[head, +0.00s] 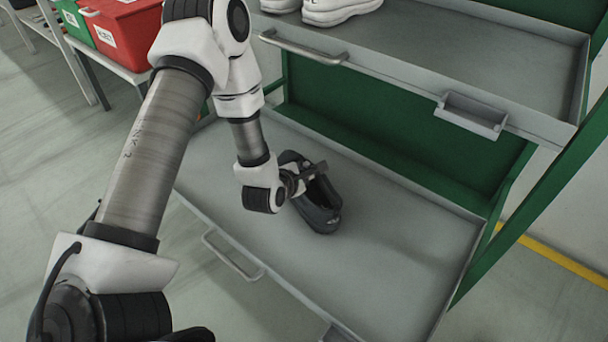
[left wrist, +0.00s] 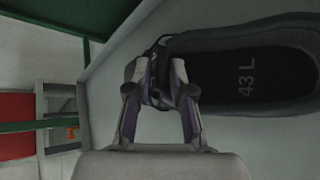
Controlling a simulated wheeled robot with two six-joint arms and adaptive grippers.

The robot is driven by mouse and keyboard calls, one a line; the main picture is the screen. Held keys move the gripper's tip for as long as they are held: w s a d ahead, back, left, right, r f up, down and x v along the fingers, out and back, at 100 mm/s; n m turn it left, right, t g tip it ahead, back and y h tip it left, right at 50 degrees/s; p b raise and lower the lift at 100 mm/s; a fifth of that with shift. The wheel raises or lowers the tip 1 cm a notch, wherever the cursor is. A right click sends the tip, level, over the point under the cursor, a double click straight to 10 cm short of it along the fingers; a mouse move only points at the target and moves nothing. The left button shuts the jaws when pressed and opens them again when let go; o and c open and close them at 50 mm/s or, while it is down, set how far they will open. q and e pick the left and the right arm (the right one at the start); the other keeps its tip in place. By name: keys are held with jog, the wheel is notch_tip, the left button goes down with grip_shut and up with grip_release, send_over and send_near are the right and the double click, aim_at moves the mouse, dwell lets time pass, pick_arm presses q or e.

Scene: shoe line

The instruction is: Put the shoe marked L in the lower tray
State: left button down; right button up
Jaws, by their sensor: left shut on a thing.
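A dark shoe (head: 322,212) is in the lower tray (head: 390,250), near its left part, at or just above the tray floor; I cannot tell if it touches. In the left wrist view the shoe (left wrist: 285,85) shows "43 L" on its insole. My left gripper (head: 305,178) is shut on one end of the shoe. In the left wrist view the fingers (left wrist: 163,95) close on the shoe's edge. My right gripper is not in view.
An upper tray (head: 470,60) with a handle (head: 300,47) overhangs at the back, with white shoes (head: 335,8) on it. A red bin (head: 125,30) and a green bin (head: 72,18) stand at the upper left. The lower tray's right part is clear.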

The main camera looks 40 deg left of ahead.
pick_arm(q)
jog(key=c, duration=1)
grip_release()
jog(key=shift+s+r, duration=0.15)
jog(key=shift+r, duration=0.05)
jog(key=p+v, duration=0.8)
jog(key=v, duration=0.3)
jog(key=shift+s, duration=0.3)
jog(key=shift+d, duration=0.1)
